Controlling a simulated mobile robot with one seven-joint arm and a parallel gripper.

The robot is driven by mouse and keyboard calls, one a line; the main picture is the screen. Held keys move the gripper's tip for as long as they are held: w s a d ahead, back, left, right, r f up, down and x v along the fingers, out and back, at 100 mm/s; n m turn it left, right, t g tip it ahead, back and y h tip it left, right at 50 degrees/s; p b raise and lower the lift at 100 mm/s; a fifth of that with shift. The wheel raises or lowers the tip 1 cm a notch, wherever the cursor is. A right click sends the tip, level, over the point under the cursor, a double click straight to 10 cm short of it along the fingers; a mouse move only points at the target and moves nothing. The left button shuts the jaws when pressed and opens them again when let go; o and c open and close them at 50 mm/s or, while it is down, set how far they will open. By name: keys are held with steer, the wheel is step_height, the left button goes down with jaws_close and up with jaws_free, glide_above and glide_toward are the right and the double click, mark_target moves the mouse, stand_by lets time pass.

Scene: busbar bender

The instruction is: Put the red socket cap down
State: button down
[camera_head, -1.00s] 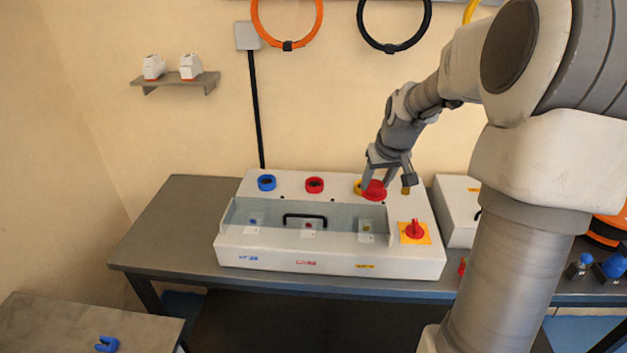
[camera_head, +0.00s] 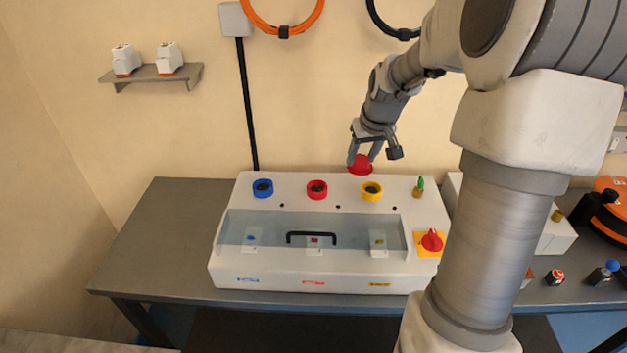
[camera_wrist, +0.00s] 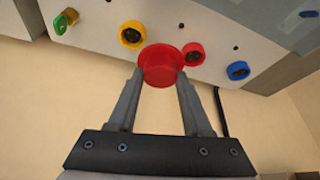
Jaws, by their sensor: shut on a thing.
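My gripper (camera_head: 365,157) is shut on the red socket cap (camera_head: 361,165) and holds it in the air above the back edge of the white machine (camera_head: 230,262). In the wrist view the red cap (camera_wrist: 161,66) sits between the two fingertips. The machine's top has a blue socket ring (camera_head: 263,188), a red socket ring (camera_head: 317,190) and a yellow socket ring (camera_head: 372,191). All three rings show dark open centres. The cap is apart from the rings, nearest the yellow one in the head view.
A red rotary switch on a yellow plate (camera_head: 431,241) and a green key-like part (camera_head: 419,187) are on the machine's right side. A clear cover with a black handle (camera_head: 311,238) spans its front. The grey table (camera_head: 165,225) is bare left of the machine.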

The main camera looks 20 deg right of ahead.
steer(key=shift+w+a+f, duration=1.2)
steer(key=shift+w+f, duration=0.35)
steer(key=shift+f, duration=0.3)
steer(key=shift+w+a+f, duration=1.15)
steer(key=shift+w+f, duration=0.4)
steer(key=shift+f, duration=0.25)
steer(key=shift+w+a+f, duration=1.2)
steer(key=shift+w+f, duration=0.35)
steer(key=shift+f, duration=0.3)
steer(key=shift+c, duration=1.7)
jaws_free()
steer(key=shift+f, duration=0.1)
steer(key=shift+r, duration=0.35)
steer(key=v, duration=1.1)
steer(key=shift+s+r, duration=0.2)
steer(key=shift+r, duration=0.05)
